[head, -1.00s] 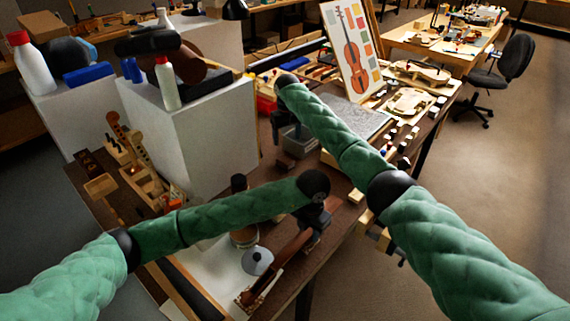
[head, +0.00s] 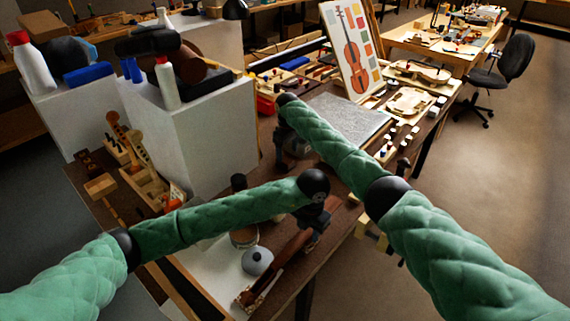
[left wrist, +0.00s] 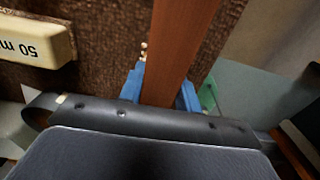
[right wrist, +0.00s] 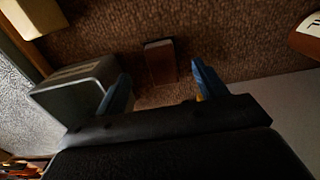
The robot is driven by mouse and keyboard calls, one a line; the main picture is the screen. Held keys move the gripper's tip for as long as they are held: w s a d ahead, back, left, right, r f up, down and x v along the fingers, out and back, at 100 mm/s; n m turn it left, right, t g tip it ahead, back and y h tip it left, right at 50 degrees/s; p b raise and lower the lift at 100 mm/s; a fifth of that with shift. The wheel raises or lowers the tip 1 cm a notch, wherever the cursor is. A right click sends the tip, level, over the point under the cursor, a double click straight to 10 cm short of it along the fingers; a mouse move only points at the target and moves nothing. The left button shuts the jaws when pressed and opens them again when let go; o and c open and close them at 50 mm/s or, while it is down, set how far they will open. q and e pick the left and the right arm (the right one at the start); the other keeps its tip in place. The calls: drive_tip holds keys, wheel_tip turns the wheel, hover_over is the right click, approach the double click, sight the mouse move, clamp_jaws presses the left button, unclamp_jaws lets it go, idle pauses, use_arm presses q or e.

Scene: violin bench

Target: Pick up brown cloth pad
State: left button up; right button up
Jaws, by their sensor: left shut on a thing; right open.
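The small brown pad (right wrist: 161,62), block-like with a dark far end, lies on the brown bench top in the right wrist view. It sits ahead of and between the fingertips of my right gripper (right wrist: 162,88), which is open and empty. In the head view my right gripper (head: 284,152) is low over the bench, and I cannot make out the pad there. My left gripper (left wrist: 163,92) is shut on a long reddish-brown wooden bar (left wrist: 182,40). In the head view my left gripper (head: 313,222) holds this bar (head: 284,262) near the front edge of the bench.
A grey box (right wrist: 75,90) stands close to the left finger in the right wrist view. A pale yellow block (right wrist: 34,16) lies beyond it. A yellow block marked 50 m (left wrist: 36,40) is near my left gripper. A grey-lidded pot (head: 257,261) stands beside the bar.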

sight(286, 159)
drive_tip(key=f, duration=0.4)
drive_tip(key=shift+w+a+f, duration=0.1)
drive_tip(key=shift+a+f, duration=0.15)
drive_tip(key=shift+a, duration=0.1)
drive_tip(key=shift+f, duration=0.45)
drive_tip(key=c, duration=1.1)
drive_tip(key=shift+c, duration=0.2)
drive_tip(key=shift+r, duration=0.15)
wheel_tip(286, 159, up, 10)
drive_tip(key=shift+f, duration=0.1)
